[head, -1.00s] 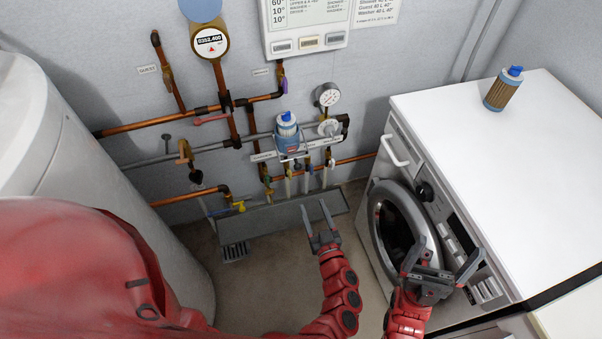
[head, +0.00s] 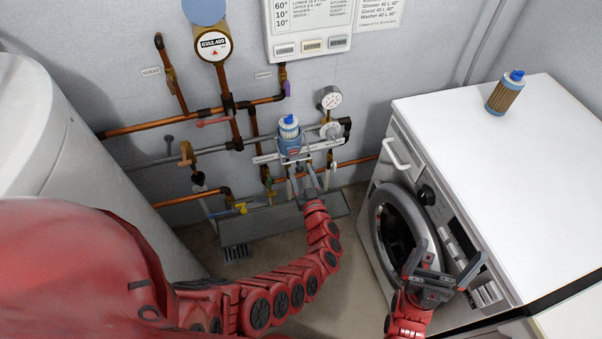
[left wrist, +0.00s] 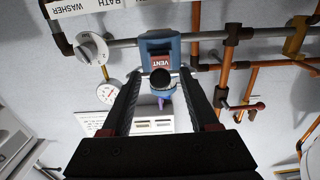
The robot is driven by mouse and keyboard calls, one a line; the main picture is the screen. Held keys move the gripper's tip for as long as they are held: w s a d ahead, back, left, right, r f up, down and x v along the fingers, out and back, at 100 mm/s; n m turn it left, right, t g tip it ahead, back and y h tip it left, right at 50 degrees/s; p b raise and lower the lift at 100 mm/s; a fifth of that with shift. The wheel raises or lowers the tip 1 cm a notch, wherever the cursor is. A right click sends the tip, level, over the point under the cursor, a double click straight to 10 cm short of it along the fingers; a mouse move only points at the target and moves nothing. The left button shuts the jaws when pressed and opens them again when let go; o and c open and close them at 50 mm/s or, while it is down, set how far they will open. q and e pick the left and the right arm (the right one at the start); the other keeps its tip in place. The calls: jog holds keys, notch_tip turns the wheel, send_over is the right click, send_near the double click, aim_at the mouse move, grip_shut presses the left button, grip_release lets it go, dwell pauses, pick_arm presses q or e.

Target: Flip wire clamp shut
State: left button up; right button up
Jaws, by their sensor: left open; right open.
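The blue filter housing (head: 290,146) with a white and blue top is mounted on the grey pipe at the wall. In the left wrist view its blue head (left wrist: 160,44) carries a red VENT label, with a dark round part below it. The wire clamp is too small and too covered by my gripper to make out clearly. My left gripper (head: 303,172) is open just below and in front of the housing. In the left wrist view its two fingers (left wrist: 160,85) stand either side of the housing; contact cannot be told. My right gripper (head: 447,262) is open and empty before the washing machine.
Copper pipes (head: 150,125), valves and a pressure gauge (head: 330,98) crowd the wall around the housing. A drain trough (head: 240,228) lies below. The washing machine (head: 480,150) stands right, with a spare filter cartridge (head: 505,95) on top. A white tank (head: 60,130) stands left.

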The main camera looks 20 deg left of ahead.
pick_arm(q)
grip_shut()
dwell(1.4)
